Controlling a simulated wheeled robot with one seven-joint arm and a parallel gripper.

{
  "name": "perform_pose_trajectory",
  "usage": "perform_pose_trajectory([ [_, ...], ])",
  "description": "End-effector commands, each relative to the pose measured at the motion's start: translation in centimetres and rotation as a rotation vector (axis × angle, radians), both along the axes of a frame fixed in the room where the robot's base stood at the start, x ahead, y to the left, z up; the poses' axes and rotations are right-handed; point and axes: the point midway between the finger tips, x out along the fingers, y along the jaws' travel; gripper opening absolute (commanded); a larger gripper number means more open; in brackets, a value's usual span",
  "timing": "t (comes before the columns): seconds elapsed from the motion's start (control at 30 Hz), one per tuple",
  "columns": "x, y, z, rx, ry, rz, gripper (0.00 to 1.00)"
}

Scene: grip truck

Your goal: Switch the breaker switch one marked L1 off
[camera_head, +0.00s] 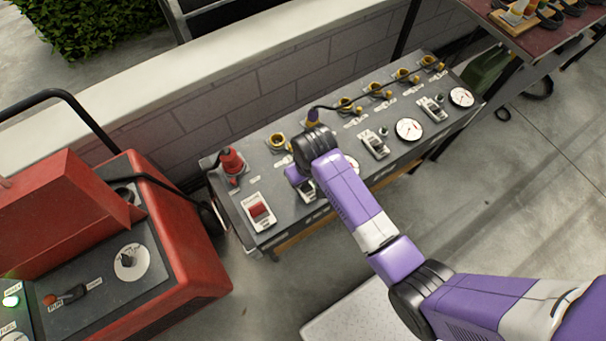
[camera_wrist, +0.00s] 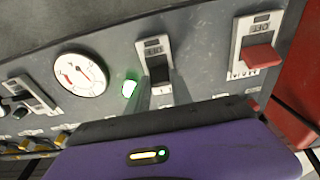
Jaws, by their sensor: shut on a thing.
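A breaker switch (camera_wrist: 158,62) with a black lever on a pale plate is in the middle of the wrist view. My gripper (camera_wrist: 162,92) reaches it from below in that view, with its grey fingers on either side of the lever and shut on it. The lower part of the lever is partly hidden between the fingers. In the head view my gripper (camera_head: 304,187) is over the left part of the grey panel and hides most of this switch. The small label above the lever is too blurred to read.
A red switch (camera_head: 260,211) sits left of my gripper; it also shows in the wrist view (camera_wrist: 260,57). A green lamp (camera_wrist: 129,88) is lit beside the breaker. Two more breakers (camera_head: 375,144) (camera_head: 431,108), gauges (camera_head: 409,129) and yellow sockets with cables (camera_head: 375,90) line the panel.

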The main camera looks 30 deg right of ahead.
Motion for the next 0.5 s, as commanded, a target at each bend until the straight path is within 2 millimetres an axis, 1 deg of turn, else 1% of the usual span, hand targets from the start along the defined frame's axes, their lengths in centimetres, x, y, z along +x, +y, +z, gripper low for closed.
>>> perform_pose_trajectory([
  [0.03,-0.5,0.0,0.2,0.000,-0.035,0.000,0.00],
  [0.1,-0.8,0.0,0.2,0.000,-0.094,0.000,0.00],
  [0.5,-2.7,0.0,-0.8,0.000,-0.468,0.000,0.00],
])
